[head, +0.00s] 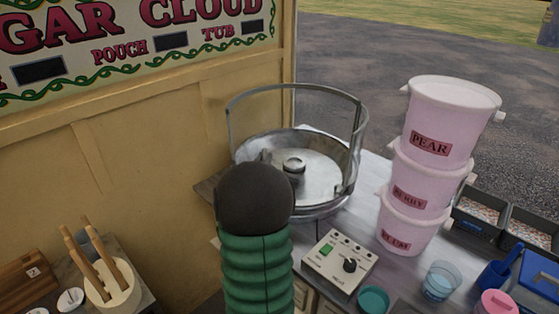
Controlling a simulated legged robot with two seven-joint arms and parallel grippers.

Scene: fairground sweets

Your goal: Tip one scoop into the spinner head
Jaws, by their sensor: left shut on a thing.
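The spinner head (293,164) is a small round metal hub in the middle of a wide metal pan (325,207), with a tall hoop guard around it. My left arm, green and ribbed with a dark rounded end, rises from the bottom and covers the pan's front left. My left gripper (266,157) is almost wholly hidden behind that end, over the pan's left part. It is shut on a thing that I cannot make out. No scoop shows clearly in its jaws. My right gripper is not in view.
Stacked pink tubs (428,165) stand right of the pan. A control box (339,263) with a green switch and black knob sits in front. Clear and teal cups, a blue container (495,275) and dark trays (480,215) fill the right. A pot of wooden sticks (112,285) stands left.

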